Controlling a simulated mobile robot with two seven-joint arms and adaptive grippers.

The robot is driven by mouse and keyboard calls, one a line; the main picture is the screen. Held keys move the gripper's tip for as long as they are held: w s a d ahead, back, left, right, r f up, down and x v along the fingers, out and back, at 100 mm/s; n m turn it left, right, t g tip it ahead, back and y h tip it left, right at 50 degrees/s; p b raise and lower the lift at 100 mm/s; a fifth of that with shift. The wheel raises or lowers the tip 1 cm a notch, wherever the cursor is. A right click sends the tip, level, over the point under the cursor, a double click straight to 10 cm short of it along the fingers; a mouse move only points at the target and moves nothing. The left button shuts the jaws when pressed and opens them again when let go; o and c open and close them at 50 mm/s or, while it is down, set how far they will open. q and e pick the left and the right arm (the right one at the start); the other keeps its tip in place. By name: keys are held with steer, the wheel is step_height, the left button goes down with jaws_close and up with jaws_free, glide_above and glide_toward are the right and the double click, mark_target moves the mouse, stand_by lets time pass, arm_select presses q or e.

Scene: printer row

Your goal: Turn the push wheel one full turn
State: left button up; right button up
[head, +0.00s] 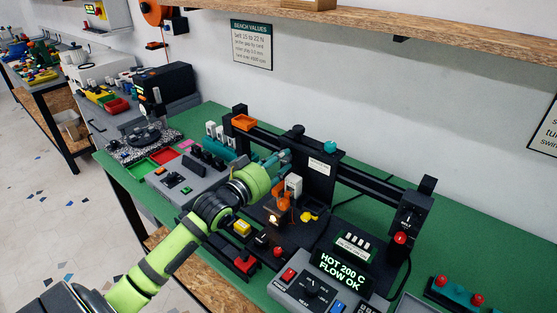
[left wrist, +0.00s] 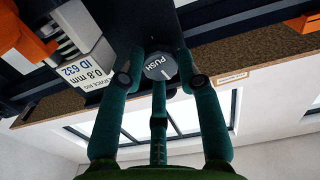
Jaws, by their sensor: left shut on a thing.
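The push wheel (left wrist: 157,66) is a grey round knob marked PUSH with a white pointer line in the left wrist view. It sits on a dark plate. The teal fingers of my left gripper (left wrist: 161,82) reach around it from several sides and are shut on it. In the head view my left gripper (head: 281,160) is at the printer's carriage, and it hides the wheel there. My right gripper is not in view.
A black gantry rail (head: 372,185) runs along the green bench (head: 475,250). An orange part (head: 283,198) hangs below the carriage. A control box with a display reading HOT 200 C FLOW OK (head: 341,269) stands in front. A wooden shelf (head: 430,27) hangs above.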

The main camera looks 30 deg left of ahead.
arm_select(q)
steer(key=shift+r+m, duration=0.1)
steer(key=shift+m, duration=1.4)
steer(key=o, duration=1.1)
steer(key=shift+w, duration=0.1)
steer(key=shift+o, duration=0.2)
steer(key=shift+s, duration=0.4)
steer(key=s, duration=1.1)
steer(key=shift+a, duration=0.45)
steer(key=shift+s, duration=0.1)
